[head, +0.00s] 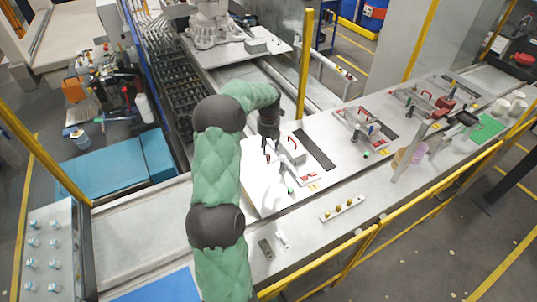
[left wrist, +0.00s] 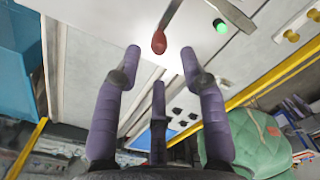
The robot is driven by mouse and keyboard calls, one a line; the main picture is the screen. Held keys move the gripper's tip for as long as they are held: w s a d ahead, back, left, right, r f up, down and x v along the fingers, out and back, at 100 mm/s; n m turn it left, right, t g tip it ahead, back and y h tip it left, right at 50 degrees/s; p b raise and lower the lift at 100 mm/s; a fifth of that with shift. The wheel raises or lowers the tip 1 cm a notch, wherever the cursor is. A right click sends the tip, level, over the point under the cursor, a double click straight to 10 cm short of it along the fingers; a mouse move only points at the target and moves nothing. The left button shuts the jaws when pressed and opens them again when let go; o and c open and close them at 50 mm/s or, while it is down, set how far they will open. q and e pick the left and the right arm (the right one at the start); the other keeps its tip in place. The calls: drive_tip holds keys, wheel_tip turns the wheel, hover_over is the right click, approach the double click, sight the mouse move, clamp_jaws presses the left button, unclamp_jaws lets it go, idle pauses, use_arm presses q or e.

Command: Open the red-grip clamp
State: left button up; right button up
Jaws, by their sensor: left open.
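The clamp's red grip (left wrist: 158,42) shows in the left wrist view, at the end of a grey metal lever. My left gripper (head: 267,153) is over the near-left end of the workbench in the head view, beside a clamp fixture (head: 293,152). In the left wrist view its purple fingers (left wrist: 158,65) are spread and empty, with the red grip just beyond them and between the two outer tips. I see no finger touching the grip. The clamp's base is cut off in the wrist view. My right gripper is not in view.
A green knob (left wrist: 219,25) is close to the lever. A similar fixture (head: 362,128) stands farther along the bench. A block with yellow knobs (head: 342,208) lies near the front edge. A yellow rail (head: 375,230) runs along that edge, and a yellow post (head: 305,65) rises behind.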

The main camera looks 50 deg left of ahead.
use_arm(q)
drive_tip(key=shift+r, duration=2.5)
drive_tip(key=shift+r, duration=0.1)
